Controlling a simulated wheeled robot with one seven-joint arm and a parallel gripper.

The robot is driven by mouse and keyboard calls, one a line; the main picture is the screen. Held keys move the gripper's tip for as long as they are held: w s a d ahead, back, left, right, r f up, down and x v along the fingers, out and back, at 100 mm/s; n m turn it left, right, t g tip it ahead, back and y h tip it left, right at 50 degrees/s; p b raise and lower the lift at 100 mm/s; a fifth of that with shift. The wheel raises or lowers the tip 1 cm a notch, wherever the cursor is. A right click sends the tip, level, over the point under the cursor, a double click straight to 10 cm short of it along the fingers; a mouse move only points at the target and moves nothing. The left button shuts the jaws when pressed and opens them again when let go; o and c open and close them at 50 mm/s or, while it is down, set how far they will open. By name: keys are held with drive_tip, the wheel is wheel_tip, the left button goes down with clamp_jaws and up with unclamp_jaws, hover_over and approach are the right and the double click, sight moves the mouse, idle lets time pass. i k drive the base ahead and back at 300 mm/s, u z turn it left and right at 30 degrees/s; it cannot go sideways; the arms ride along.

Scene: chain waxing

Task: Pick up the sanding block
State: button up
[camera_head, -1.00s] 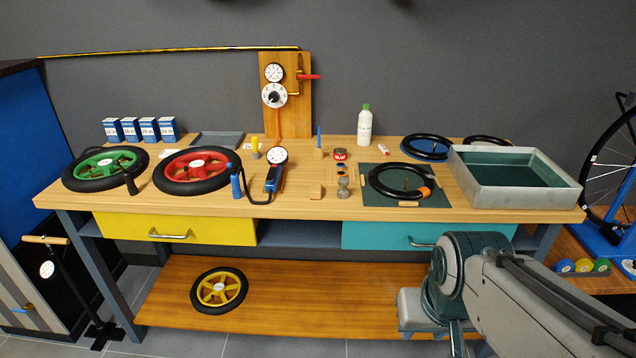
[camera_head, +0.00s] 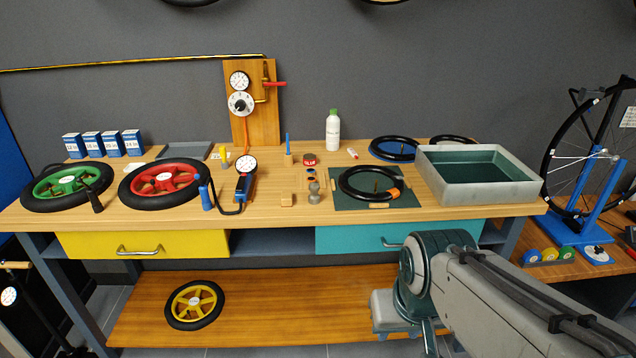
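My arm reaches in from the lower right, in front of the bench, and bends downward at a joint to the right of and below the block.
A pump with gauge (camera_head: 244,180) and hose stands left of the block. A green mat (camera_head: 345,203) with a black tyre (camera_head: 347,188) lies right, then a grey basin (camera_head: 485,197). Red (camera_head: 150,205) and green wheels (camera_head: 30,204) lie left. Drawers and a lower shelf (camera_head: 270,300) are below.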

sight(286, 196)
drive_tip(key=k, duration=0.6)
drive_tip(key=u, duration=0.75)
drive_tip(key=i, duration=0.7)
drive_tip(key=u, duration=0.7)
drive_tip(key=i, duration=0.8)
drive_tip(key=z, duration=0.75)
drive_tip(key=i, duration=0.8)
drive_tip(key=z, duration=0.75)
